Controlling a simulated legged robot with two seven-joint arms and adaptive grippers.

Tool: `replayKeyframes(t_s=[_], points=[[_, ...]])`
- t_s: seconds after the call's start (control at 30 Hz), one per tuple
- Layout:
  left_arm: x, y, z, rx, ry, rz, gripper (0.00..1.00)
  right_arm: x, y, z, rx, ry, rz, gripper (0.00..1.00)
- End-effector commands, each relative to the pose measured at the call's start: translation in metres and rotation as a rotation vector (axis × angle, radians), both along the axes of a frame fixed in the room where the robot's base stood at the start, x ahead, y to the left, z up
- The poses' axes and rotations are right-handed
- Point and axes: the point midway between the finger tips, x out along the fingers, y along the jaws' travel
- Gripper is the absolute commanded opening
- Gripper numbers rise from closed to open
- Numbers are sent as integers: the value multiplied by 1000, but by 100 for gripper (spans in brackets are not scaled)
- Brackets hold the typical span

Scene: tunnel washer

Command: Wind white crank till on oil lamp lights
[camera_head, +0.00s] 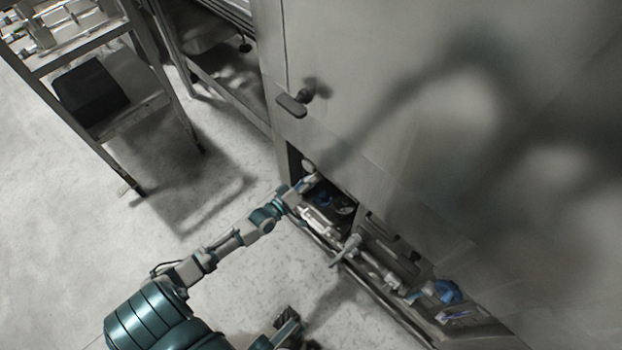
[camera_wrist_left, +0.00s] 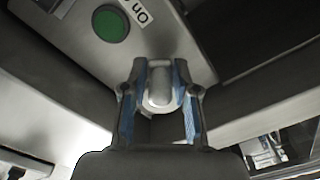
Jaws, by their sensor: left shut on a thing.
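In the left wrist view my left gripper (camera_wrist_left: 160,95) is shut on the white crank (camera_wrist_left: 160,88), whose rounded, pale end sits between the two blue-padded fingers. The round green lamp (camera_wrist_left: 110,24) is on the grey panel beyond the fingers, beside a white "On" label (camera_wrist_left: 140,12). It is plain green with no clear glow. In the head view my left gripper (camera_head: 308,183) reaches into the low opening of the big grey machine; the crank is too small to make out there. My right gripper (camera_head: 288,326) seems to show at the bottom edge, dark and unclear.
The machine's tall grey wall (camera_head: 400,70) fills the right, with a dark handle (camera_head: 293,104) above the opening. Pipes and valves (camera_head: 385,278) run along its low front. A metal rack (camera_head: 100,100) stands at the upper left. The floor (camera_head: 100,240) between is clear.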

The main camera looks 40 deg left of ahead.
Motion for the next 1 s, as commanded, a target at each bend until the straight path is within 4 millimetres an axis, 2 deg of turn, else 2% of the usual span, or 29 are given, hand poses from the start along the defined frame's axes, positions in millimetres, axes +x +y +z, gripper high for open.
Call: replayKeyframes(t_s=[0.2, 0.6, 1.0], points=[[2, 4, -1, 190, -22, 0, 0, 11, 3, -1, -32, 87, 4, 96], [2, 13, -11, 547, -50, -2, 0, 36, 9, -15, -95, 270, 12, 96], [3, 19, -16, 762, -66, -5, 0, 48, 11, -27, -129, 373, 15, 96]])
